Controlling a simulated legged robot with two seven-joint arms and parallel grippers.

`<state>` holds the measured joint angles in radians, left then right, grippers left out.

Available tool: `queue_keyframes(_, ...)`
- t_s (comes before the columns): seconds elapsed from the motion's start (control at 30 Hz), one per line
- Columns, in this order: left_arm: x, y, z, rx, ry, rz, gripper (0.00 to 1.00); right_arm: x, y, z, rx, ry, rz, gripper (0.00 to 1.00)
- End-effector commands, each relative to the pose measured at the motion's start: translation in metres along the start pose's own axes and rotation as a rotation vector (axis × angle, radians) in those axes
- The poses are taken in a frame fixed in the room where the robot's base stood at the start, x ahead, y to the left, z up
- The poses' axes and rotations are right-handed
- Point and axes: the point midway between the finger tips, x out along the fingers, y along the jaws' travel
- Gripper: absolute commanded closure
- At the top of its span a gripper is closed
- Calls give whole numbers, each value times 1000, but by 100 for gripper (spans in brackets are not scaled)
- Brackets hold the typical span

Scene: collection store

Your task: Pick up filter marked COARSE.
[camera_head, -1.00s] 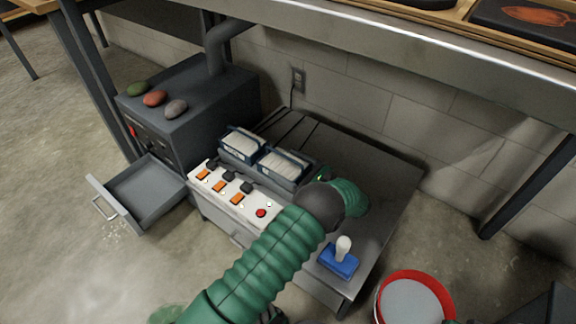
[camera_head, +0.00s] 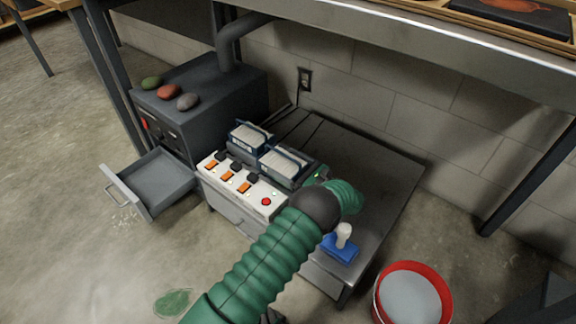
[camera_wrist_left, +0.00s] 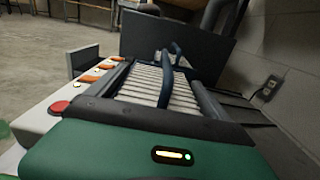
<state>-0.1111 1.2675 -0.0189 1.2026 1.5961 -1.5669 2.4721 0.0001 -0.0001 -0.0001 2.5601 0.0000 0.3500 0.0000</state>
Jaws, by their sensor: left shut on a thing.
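Two dark-framed filters with pale pleats and bar handles sit side by side behind the white control panel: the left filter (camera_head: 249,138) and the right filter (camera_head: 284,163). I cannot read a COARSE mark on either. My left gripper (camera_head: 315,178) is at the right end of the right filter and is shut on it; its fingertips are mostly hidden. In the left wrist view the right filter (camera_wrist_left: 150,88) lies close ahead, with a dark handle over its pleats. My right gripper is not in view.
The white panel (camera_head: 238,186) has orange switches and a red button. An open drawer (camera_head: 150,183) juts out left. A red-rimmed bucket (camera_head: 412,296) stands lower right. A tabletop (camera_head: 440,55) overhangs.

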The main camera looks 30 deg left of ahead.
Motion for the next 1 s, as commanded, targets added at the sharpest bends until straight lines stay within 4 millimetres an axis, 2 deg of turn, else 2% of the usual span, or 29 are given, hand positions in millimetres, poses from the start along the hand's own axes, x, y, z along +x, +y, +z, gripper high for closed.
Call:
queue_keyframes(0.07, 0, 0, 0, 1, 0, 0, 56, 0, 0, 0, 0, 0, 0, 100)
queue_keyframes(0.1, 0, 0, 0, 1, 0, 0, 7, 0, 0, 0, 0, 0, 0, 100)
queue_keyframes(0.17, 0, 0, 0, 1, -1, 0, 0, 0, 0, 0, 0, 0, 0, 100)
queue_keyframes(0.4, -2, 0, 1, 0, -1, 0, 0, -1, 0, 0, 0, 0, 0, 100)
queue_keyframes(0.53, -13, -1, 3, 1, 0, -3, 0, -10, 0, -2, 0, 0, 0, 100)
queue_keyframes(0.67, -40, 0, 5, 2, 1, -4, 0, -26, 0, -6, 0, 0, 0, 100)
queue_keyframes(1.0, -124, 0, 2, 1, 0, -3, 0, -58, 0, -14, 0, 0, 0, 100)
